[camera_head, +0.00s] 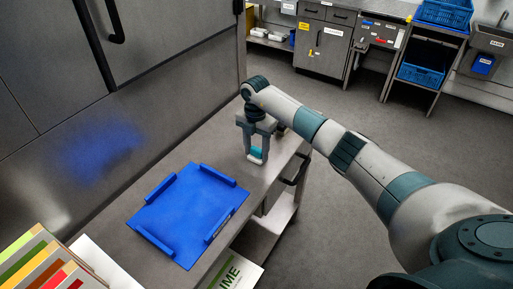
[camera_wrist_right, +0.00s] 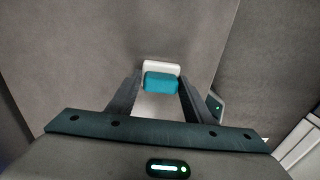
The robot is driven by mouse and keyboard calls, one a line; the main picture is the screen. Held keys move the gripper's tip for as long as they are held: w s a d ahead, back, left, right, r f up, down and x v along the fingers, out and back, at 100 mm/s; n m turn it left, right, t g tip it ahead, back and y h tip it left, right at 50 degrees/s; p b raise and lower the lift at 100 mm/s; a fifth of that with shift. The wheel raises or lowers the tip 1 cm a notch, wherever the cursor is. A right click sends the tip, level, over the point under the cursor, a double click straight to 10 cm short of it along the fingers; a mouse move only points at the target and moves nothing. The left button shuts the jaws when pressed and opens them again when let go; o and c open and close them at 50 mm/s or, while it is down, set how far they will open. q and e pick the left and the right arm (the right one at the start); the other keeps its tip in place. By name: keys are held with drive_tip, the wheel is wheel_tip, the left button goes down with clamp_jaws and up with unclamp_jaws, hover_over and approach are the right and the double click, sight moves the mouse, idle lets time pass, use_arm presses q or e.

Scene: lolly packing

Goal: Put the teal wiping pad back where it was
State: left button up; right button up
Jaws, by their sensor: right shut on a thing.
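The teal wiping pad (camera_head: 257,152) is between the fingers of my right gripper (camera_head: 257,158), over the far end of the grey counter. In the right wrist view the pad (camera_wrist_right: 161,83) shows a teal block with a white part behind it, between the two dark fingers of the right gripper (camera_wrist_right: 160,88). The right gripper is shut on the pad. I cannot tell whether the pad touches the counter. My left gripper is not in view.
A blue tray (camera_head: 190,212) with raised side bars lies on the counter (camera_head: 150,188), nearer than the gripper. Coloured boxes (camera_head: 40,262) stand at the lower left. A cabinet wall runs along the left. Counter between tray and gripper is clear.

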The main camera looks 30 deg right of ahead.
sight(256, 147)
drive_tip(key=o, duration=1.1)
drive_tip(key=shift+r, duration=0.1)
drive_tip(key=shift+w+r+b, duration=0.1)
drive_tip(key=shift+r+b, duration=0.4)
drive_tip(key=shift+r, duration=0.05)
wheel_tip(256, 147, up, 11)
drive_tip(key=b, duration=0.4)
drive_tip(key=shift+w+f, duration=0.15)
drive_tip(key=shift+w, duration=0.05)
drive_tip(key=shift+d, duration=0.1)
